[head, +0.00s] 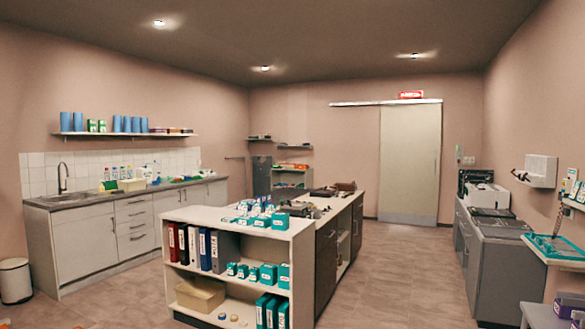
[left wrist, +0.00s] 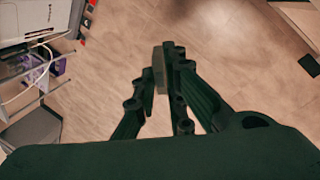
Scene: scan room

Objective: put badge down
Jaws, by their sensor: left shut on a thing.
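My left gripper (left wrist: 166,66) shows in the left wrist view, its dark green fingers close together at the middle. It is shut on a small, flat, grey-brown thing (left wrist: 158,70), seen nearly edge-on between the fingertips. This is probably the badge, but its face does not show. The held thing is above the floor, with wood-look flooring behind it. Neither gripper shows in the head view, and my right gripper is not in the left wrist view.
In the head view, a white shelf unit (head: 232,291) with binders and teal boxes stands ahead. A sink counter (head: 92,200) runs along the left wall. Grey cabinets (head: 507,272) stand at the right. The floor (head: 385,285) between is clear. The wrist view shows a wire rack (left wrist: 22,85) at left.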

